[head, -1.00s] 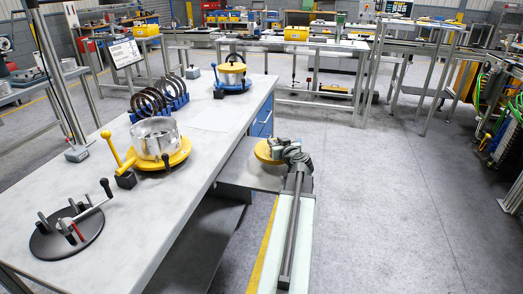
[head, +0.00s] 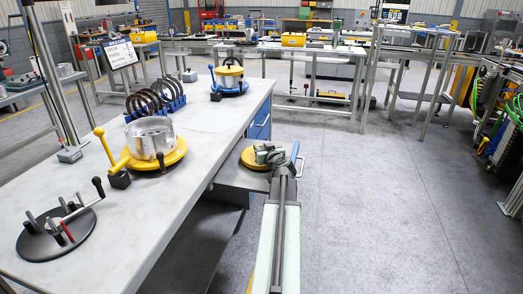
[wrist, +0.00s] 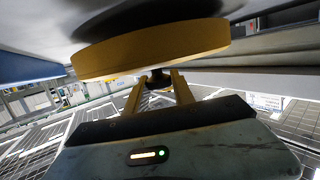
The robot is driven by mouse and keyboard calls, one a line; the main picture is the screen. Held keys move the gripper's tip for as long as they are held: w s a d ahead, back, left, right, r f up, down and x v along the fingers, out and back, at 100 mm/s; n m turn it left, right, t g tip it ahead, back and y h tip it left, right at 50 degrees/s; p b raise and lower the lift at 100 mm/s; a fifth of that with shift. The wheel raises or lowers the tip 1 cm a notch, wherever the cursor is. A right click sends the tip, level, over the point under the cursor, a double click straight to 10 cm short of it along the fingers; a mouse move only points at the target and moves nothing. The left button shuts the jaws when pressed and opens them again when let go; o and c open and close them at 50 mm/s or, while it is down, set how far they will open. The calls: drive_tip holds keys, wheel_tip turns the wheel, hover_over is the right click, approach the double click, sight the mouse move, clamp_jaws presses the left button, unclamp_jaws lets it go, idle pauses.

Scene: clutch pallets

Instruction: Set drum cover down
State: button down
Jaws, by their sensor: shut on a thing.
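A round yellow drum cover (head: 252,158) is at my gripper (head: 268,154), over the grey shelf (head: 228,178) beside the bench. In the wrist view, the thick yellow cover (wrist: 150,52) fills the upper middle. My gripper's two yellow fingers (wrist: 157,88) are shut on a small dark knob (wrist: 158,78) at the cover. I cannot tell whether the cover touches the shelf, since my arm hides part of it.
The floor at right (head: 400,210) is clear.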

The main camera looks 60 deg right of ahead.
drive_tip(key=shift+f+b, duration=0.4)
drive_tip(key=shift+f, duration=0.05)
drive_tip(key=shift+a, duration=0.1)
drive_tip(key=c, duration=1.1)
unclamp_jaws()
drive_tip(key=shift+a, duration=0.1)
drive_tip(key=shift+o, duration=0.2)
drive_tip(key=shift+f, duration=0.1)
